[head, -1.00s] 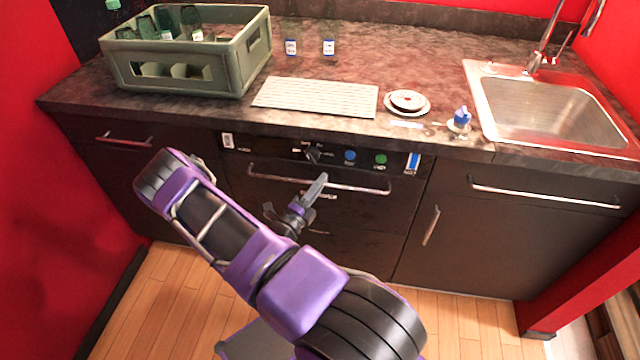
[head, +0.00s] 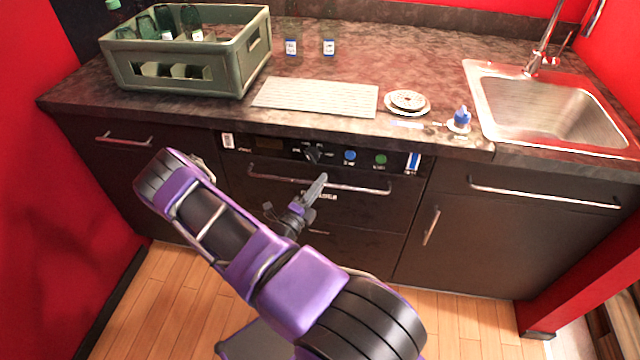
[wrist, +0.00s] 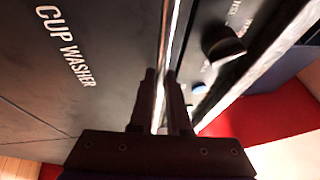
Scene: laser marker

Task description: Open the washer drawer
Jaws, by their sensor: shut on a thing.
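The washer drawer (head: 355,212) is a dark front under the counter, with a long silver bar handle (head: 360,188) across its top. It looks flush with the cabinet fronts beside it. In the wrist view the drawer front (wrist: 110,55) carries the words "CUP WASHER", and the bar handle (wrist: 172,50) runs between my two dark fingers. My gripper (head: 318,182) is at the middle of the handle and is shut on it; it also shows in the wrist view (wrist: 168,90). The arm hides the lower left part of the drawer.
A control panel with a black knob (head: 313,154), a blue button (head: 349,156) and a green button (head: 381,159) sits just above the handle. The countertop holds a green crate (head: 235,75), a ribbed mat (head: 316,96) and a sink (head: 545,100). The wooden floor in front is clear.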

